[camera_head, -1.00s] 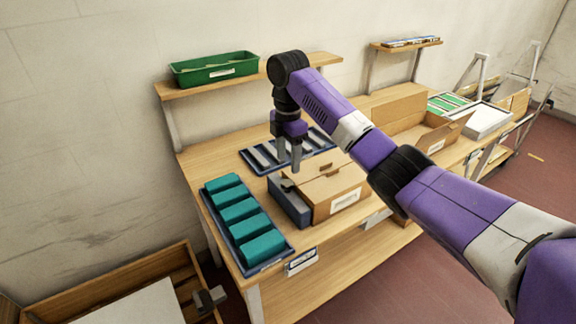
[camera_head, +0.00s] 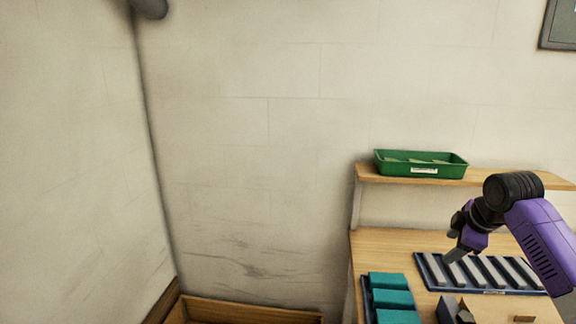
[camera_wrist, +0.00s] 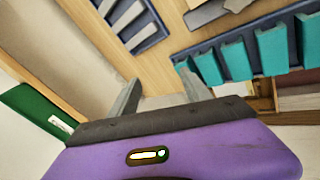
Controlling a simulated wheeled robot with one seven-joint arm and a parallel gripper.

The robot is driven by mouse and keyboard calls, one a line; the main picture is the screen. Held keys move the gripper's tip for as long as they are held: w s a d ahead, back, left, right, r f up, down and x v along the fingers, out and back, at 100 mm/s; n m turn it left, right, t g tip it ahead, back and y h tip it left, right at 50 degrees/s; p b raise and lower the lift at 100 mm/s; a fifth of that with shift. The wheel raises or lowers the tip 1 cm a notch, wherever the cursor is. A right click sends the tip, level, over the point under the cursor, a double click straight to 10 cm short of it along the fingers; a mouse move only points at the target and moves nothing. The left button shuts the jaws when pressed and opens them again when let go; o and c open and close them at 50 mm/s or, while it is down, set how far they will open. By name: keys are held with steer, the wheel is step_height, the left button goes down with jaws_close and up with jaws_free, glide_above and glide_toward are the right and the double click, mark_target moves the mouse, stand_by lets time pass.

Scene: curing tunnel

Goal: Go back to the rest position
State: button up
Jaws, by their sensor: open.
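My gripper (camera_head: 457,248) is at the lower right of the head view, raised above the wooden table (camera_head: 372,243). Its fingers are apart and empty, and they also show in the wrist view (camera_wrist: 162,92). No object lies between them. The purple arm runs off the right edge of the head view.
A blue tray with teal blocks (camera_head: 390,299) and a blue tray with grey bars (camera_head: 480,272) lie on the table. A green bin (camera_head: 420,164) stands on the shelf (camera_head: 480,178) behind. A wooden crate (camera_head: 250,312) is at the bottom. Bare wall fills the left.

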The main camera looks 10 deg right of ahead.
steer(key=w+a+f+m+t+y, duration=0.1)
steer(key=w+a+f+m+t, duration=0.15)
steer(key=a+m+t, duration=0.85)
steer(key=s+a+n, duration=0.2)
steer(key=s+a, duration=0.3)
steer(key=a, duration=0.4)
steer(key=s+a+f, duration=0.2)
steer(key=s+a, duration=0.1)
steer(key=s, duration=1.3)
steer(key=s+a+f+m+g, duration=0.1)
steer(key=s+a+f, duration=0.1)
steer(key=s, duration=1.4)
steer(key=s+a+f+g, duration=0.1)
steer(key=s+a, duration=0.4)
steer(key=s, duration=1.1)
steer(key=shift+s+f+m, duration=0.4)
steer(key=shift+f, duration=0.2)
steer(key=shift+a, duration=0.1)
